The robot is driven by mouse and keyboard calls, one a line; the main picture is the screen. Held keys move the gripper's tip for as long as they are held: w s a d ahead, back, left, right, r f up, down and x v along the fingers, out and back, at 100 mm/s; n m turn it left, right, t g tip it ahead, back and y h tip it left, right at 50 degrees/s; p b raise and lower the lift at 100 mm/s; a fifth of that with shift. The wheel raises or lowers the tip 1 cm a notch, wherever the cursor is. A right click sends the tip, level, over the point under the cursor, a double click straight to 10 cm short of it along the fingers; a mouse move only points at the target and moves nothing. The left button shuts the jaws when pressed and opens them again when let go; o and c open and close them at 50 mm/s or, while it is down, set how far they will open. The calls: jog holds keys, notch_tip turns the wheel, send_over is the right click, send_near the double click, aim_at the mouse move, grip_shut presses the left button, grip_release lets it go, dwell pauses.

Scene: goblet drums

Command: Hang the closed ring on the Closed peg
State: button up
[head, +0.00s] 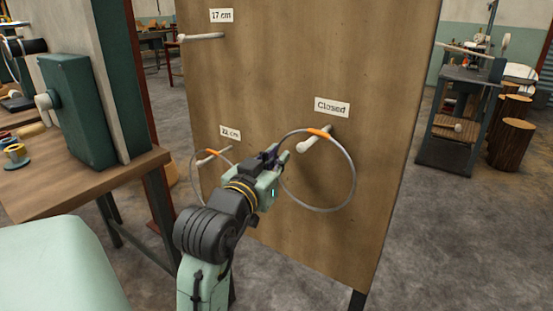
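A large thin grey ring (355,181) with an orange band at its top is at the peg marked Closed (314,141). The band crosses the peg, and the ring's lower part lies in front of the wooden board. The peg tip shows inside the ring, just below the band; whether the band rests on the peg is hard to tell. My gripper (281,155) is at the ring's upper left side, left of the peg. Its fingertips overlap the ring there. They are too small to show whether they are open or shut on it.
A smaller ring (193,178) with an orange band hangs at the 22 cm peg (206,160), behind and left of my gripper. The 17 cm peg (203,36) above is bare. A workbench (90,180) stands left of the board (290,60).

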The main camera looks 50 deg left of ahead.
jog(key=o, duration=0.3)
jog(key=shift+o, duration=0.2)
jog(key=v, duration=1.2)
